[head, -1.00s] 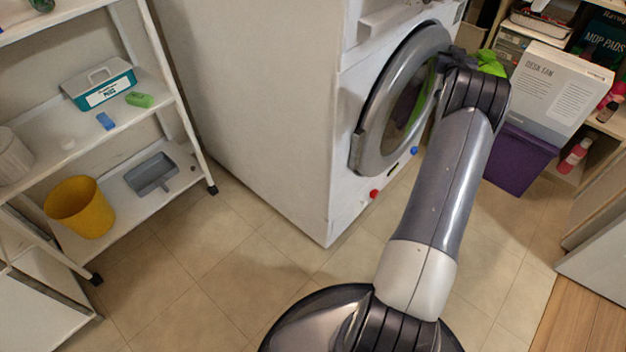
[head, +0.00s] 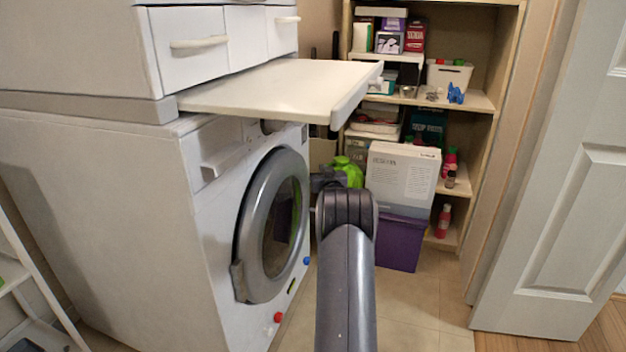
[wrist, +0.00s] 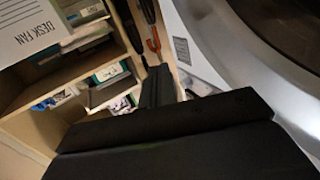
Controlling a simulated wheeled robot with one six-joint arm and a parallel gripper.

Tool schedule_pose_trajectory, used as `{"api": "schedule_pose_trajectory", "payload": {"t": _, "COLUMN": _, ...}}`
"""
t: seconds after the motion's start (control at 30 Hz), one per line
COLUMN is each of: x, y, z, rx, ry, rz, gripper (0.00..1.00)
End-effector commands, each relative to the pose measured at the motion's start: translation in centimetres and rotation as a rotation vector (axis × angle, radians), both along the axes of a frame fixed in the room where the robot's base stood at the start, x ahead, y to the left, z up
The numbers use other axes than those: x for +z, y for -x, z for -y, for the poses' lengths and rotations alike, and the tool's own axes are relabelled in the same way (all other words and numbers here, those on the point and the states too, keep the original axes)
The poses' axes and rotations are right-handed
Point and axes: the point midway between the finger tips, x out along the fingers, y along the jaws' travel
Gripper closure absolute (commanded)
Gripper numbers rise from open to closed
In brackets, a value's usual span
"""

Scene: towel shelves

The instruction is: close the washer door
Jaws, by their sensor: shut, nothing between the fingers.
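The white washer (head: 180,200) stands at the left in the head view. Its round door (head: 268,225) has a thick grey ring around dark glass and lies close to the washer's front. I cannot tell whether it is flush or slightly ajar. Part of the door's rim (wrist: 285,40) fills the right of the wrist view. My gripper (wrist: 158,82) is shut and empty, its fingers pointing toward the shelf side. In the head view my gripper (head: 325,180) is mostly hidden by my wrist, just right of the door. Contact with the door is not visible.
A white pull-out board (head: 275,90) juts out above the washer. Behind my arm are a green item (head: 350,172), a desk fan box (head: 402,180), a purple bin (head: 400,240) and a filled shelf (head: 475,100). A white door (head: 550,190) is at the right. Some floor is clear.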

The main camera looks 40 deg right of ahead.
Motion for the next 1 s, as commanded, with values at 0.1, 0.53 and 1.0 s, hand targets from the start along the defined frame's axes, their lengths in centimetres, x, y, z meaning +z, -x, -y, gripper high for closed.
{"api": "schedule_pose_trajectory", "payload": {"t": 0.1, "x": 0.4, "y": 1.7, "z": 1.0, "rx": -0.001, "ry": -0.001, "rz": -0.001, "gripper": 1.00}}
{"api": "schedule_pose_trajectory", "payload": {"t": 0.53, "x": 0.2, "y": 7.0, "z": 4.2, "rx": 0.000, "ry": -0.001, "rz": 0.000, "gripper": 1.00}}
{"api": "schedule_pose_trajectory", "payload": {"t": 1.0, "x": 0.0, "y": 7.2, "z": 4.3, "rx": 0.002, "ry": -0.001, "rz": 0.001, "gripper": 1.00}}
